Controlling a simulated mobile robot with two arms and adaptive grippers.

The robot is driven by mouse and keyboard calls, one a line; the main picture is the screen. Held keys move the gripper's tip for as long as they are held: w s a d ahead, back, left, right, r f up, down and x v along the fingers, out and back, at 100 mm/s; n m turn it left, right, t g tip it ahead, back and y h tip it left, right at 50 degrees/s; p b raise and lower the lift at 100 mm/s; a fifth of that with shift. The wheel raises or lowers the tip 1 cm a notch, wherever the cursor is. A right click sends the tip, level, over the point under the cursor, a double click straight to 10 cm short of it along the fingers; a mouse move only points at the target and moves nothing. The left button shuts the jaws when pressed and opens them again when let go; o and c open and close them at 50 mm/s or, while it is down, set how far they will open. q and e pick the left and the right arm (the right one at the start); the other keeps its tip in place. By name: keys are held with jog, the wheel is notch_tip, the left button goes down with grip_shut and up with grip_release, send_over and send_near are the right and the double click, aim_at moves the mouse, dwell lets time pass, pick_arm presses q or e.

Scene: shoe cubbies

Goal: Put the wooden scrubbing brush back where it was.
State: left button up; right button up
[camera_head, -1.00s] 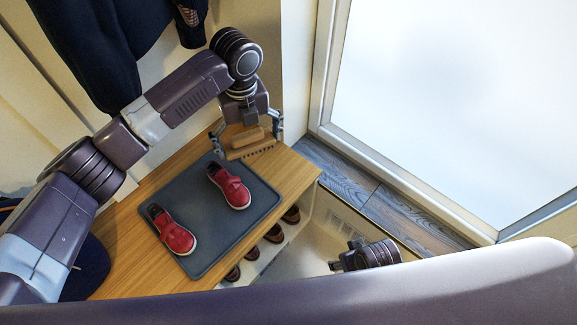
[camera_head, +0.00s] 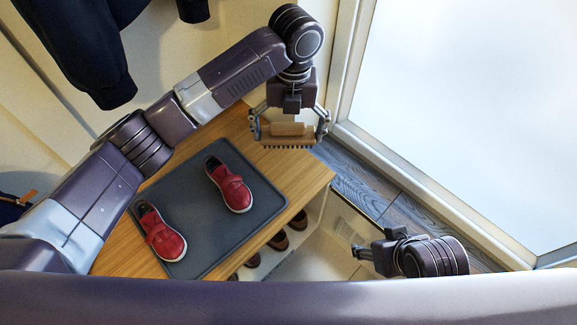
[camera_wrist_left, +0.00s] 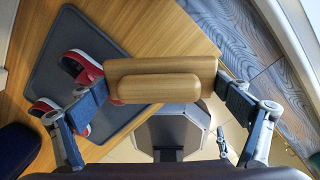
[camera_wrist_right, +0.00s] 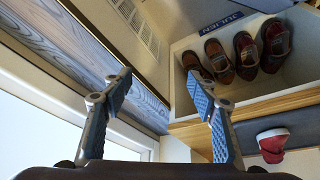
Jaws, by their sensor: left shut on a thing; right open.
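The wooden scrubbing brush (camera_head: 291,130) is held level, bristles down, above the far right end of the wooden bench top (camera_head: 296,172). My left gripper (camera_head: 288,132) is shut on the brush, one finger at each end. In the left wrist view the brush (camera_wrist_left: 160,80) spans between both fingers, its bristles hidden. There appears to be a gap between brush and bench. My right gripper (camera_head: 364,250) is open and empty, right of the bench; in the right wrist view its fingers (camera_wrist_right: 158,88) stand apart before the cubby.
Two red shoes (camera_head: 235,188) (camera_head: 163,238) lie on the dark grey mat (camera_head: 205,215) on the bench. Several brown shoes (camera_wrist_right: 245,55) sit in a cubby below, beside a label reading JULIEN (camera_wrist_right: 222,22). A door frame (camera_head: 400,165) stands right. Dark clothing (camera_head: 85,50) hangs left.

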pick_arm(q)
jog(key=b, duration=0.1)
send_over(287, 171)
notch_tip(287, 171, down, 5)
notch_tip(287, 171, down, 4)
jog(key=shift+d+r+b, duration=0.15)
jog(key=shift+r+b, duration=0.05)
jog(key=shift+b, duration=0.4)
notch_tip(287, 171, down, 4)
jog(key=shift+r+b, duration=0.1)
jog(key=shift+b, duration=0.5)
jog(key=shift+f, duration=0.2)
pick_arm(e)
jog(key=w+a+r+t+y, duration=0.1)
jog(key=w+a+r+t, duration=0.2)
jog(key=w+r+t, duration=0.2)
jog(key=w+a+r+t+y, duration=0.1)
jog(key=w+a+r+t, duration=0.2)
jog(key=w+r, duration=0.5)
jog(key=w+t, duration=0.1)
jog(key=w, duration=0.2)
jog(key=shift+n+t+y, duration=0.3)
jog(key=shift+t, duration=0.1)
pick_arm(q)
jog(key=o, duration=1)
jog(key=shift+f, duration=0.1)
pick_arm(e)
jog(key=shift+d+f, duration=0.1)
jog(key=shift+f, duration=0.05)
